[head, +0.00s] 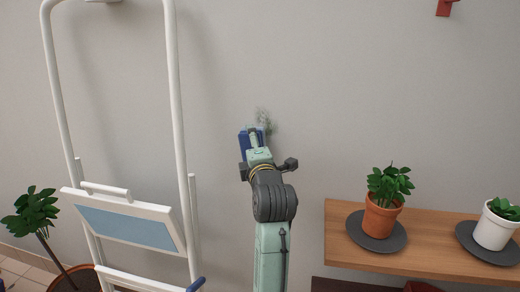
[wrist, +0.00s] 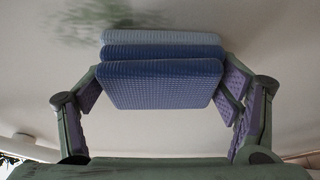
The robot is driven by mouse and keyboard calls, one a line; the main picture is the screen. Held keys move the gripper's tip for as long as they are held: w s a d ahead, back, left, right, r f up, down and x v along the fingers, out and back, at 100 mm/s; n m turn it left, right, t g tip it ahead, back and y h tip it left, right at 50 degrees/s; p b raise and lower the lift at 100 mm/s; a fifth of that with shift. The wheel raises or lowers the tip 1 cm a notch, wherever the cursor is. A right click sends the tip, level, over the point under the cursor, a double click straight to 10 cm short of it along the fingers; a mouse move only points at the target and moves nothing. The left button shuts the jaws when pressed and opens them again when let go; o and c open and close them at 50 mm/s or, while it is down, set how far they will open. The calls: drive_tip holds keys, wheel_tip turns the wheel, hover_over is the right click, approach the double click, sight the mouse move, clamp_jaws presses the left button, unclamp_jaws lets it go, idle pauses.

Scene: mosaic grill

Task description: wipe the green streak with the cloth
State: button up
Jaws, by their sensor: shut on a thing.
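My gripper (wrist: 160,90) is shut on a folded blue cloth (wrist: 160,84), with a finger at each side of it. In the head view the cloth (head: 243,143) shows as a small blue patch at the end of my outstretched arm, close to the wall. The green streak (head: 265,118) is a faint, blurred smear on the grey wall, just above and right of the cloth. In the wrist view the streak (wrist: 100,24) lies above and left of the cloth, partly beside its top edge. I cannot tell whether the cloth touches the wall.
A white ladder-like frame (head: 176,90) with a blue panel stands at left. A wooden shelf (head: 400,256) at right bears a terracotta pot plant (head: 382,217) and a white pot (head: 492,230). Another plant (head: 35,212) stands at far left. The wall around my gripper is clear.

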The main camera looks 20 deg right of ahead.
sight(251, 121)
drive_tip(key=shift+d+r+p, duration=0.15)
drive_tip(key=shift+r+p, duration=0.95)
drive_tip(key=shift+r, duration=0.65)
drive_tip(key=shift+s+d+f+b, duration=0.1)
drive_tip(key=shift+s+d+b, duration=0.1)
drive_tip(key=shift+s+d, duration=0.7)
drive_tip(key=shift+s+d+b, duration=0.25)
drive_tip(key=shift+s+d, duration=0.3)
drive_tip(key=shift+d, duration=0.55)
drive_tip(key=shift+s+d+f+b, duration=0.1)
drive_tip(key=shift+s+d+b, duration=0.1)
drive_tip(key=shift+s+d, duration=0.7)
drive_tip(key=shift+w+d+r+p, duration=0.15)
drive_tip(key=shift+r+p, duration=0.35)
drive_tip(key=shift+r, duration=0.35)
drive_tip(key=shift+w+r+p, duration=0.1)
drive_tip(key=shift+r+p, duration=0.35)
drive_tip(key=shift+r, duration=0.4)
drive_tip(key=shift+w+a, duration=0.7)
drive_tip(key=shift+a, duration=0.35)
drive_tip(key=shift+w+a, duration=0.75)
drive_tip(key=shift+a, duration=0.25)
drive_tip(key=shift+w+a, duration=0.7)
drive_tip(key=shift+a, duration=0.35)
